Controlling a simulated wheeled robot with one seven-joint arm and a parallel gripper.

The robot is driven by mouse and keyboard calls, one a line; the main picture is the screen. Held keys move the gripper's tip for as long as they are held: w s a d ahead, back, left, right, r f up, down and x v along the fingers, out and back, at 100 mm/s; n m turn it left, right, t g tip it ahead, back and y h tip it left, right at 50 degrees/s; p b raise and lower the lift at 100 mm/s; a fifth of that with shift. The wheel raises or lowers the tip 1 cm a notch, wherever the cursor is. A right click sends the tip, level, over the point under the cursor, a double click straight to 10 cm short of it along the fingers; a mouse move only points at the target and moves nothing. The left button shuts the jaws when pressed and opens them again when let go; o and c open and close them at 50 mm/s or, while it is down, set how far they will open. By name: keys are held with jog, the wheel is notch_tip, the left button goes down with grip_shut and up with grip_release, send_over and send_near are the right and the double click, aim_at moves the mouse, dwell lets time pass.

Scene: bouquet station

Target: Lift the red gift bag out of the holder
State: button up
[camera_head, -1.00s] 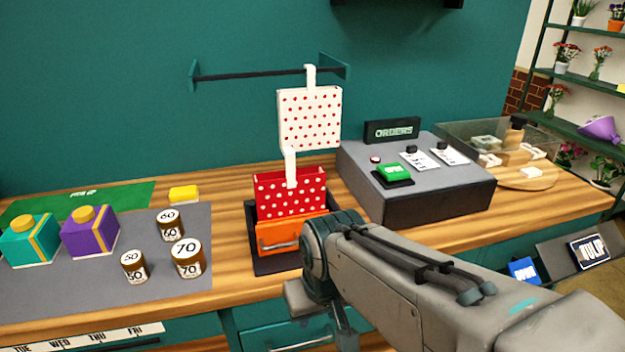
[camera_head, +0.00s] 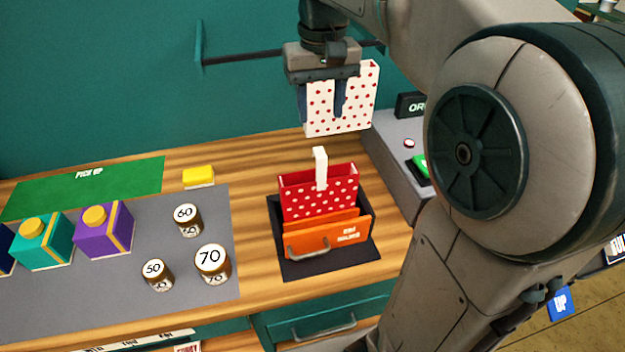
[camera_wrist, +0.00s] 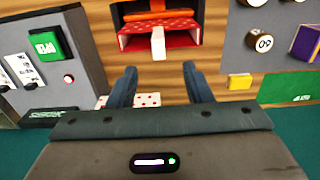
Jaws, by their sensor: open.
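The red gift bag (camera_head: 318,192) with white dots stands upright in the dark holder (camera_head: 362,252), behind an orange bag (camera_head: 325,237). Its white handle (camera_head: 320,168) sticks up above its open top. My gripper (camera_head: 322,115) is open and empty, pointing down above and behind the red bag, in front of the white bag with red dots. In the wrist view the red bag (camera_wrist: 185,36) and its white handle (camera_wrist: 158,43) lie ahead of my open fingers (camera_wrist: 157,80), apart from them.
The white dotted bag (camera_head: 357,100) hangs close behind my fingers, below the dark rail (camera_head: 245,57). A grey orders console (camera_head: 392,150) stands to the right. Several jars (camera_head: 212,262) and gift boxes (camera_head: 104,230) stand left on a grey mat.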

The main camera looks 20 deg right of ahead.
aim_at(321, 156)
notch_tip(321, 156, down, 7)
jog(key=shift+s+d+f, duration=0.15)
jog(key=shift+f+p, duration=0.9)
jog(key=shift+f, duration=2.1)
grip_shut()
